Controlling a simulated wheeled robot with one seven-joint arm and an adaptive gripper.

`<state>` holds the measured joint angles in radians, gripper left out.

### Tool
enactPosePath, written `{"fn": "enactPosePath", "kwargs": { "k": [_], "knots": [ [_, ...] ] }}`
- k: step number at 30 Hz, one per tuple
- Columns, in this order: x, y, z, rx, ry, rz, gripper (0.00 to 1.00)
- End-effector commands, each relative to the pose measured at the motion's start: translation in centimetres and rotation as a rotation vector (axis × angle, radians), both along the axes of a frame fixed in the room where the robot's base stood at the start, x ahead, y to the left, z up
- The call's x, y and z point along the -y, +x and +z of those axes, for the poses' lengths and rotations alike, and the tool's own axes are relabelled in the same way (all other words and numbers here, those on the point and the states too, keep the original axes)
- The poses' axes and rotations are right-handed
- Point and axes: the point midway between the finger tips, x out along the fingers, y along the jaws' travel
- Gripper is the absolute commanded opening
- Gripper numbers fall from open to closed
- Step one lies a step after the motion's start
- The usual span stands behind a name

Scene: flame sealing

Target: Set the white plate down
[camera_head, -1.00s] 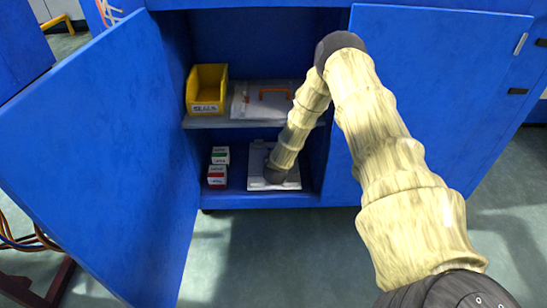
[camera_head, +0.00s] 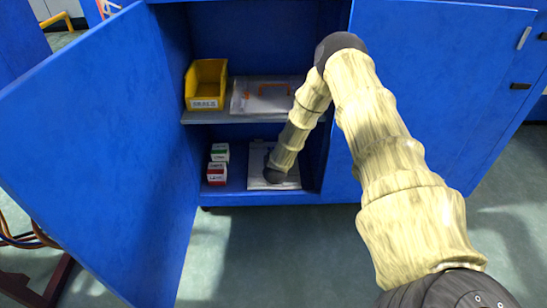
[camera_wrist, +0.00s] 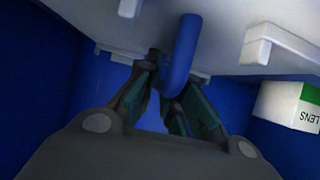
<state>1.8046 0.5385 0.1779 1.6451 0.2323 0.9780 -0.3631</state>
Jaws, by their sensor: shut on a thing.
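The white plate (camera_head: 258,153) is in the lower compartment of the blue cabinet, mostly level and partly covered by my arm. In the wrist view its pale surface (camera_wrist: 225,45) fills the top, with white raised tabs and a blue handle (camera_wrist: 183,60). My gripper (camera_wrist: 166,82) is shut on this blue handle, its fingers on either side. In the head view the gripper is hidden behind my wrist. The plate is at or very close to the lower shelf; I cannot tell whether it touches.
White boxes with green (camera_head: 220,152) and red (camera_head: 217,174) labels stand left of the plate. The upper shelf (camera_head: 225,118) holds a yellow bin (camera_head: 207,84) and a grey plate with an orange handle (camera_head: 265,98). The open blue doors (camera_head: 100,150) flank the cabinet.

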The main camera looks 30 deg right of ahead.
Motion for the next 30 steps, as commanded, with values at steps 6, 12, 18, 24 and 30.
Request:
{"fn": "enactPosePath", "kwargs": {
  "k": [6, 12, 18, 24, 30],
  "knots": [
    [0.01, 0.07, -0.25, 0.002, -0.001, 0.000, 0.00],
    [0.01, 0.07, -0.54, 0.002, -0.001, 0.000, 0.00],
    [0.00, 0.05, -0.55, 0.001, -0.001, 0.000, 0.35],
    [0.00, 0.02, -0.59, 0.000, 0.000, 0.000, 0.35],
    [-0.32, -0.50, -0.39, -0.002, 0.001, 0.000, 0.35]
  ]
}}
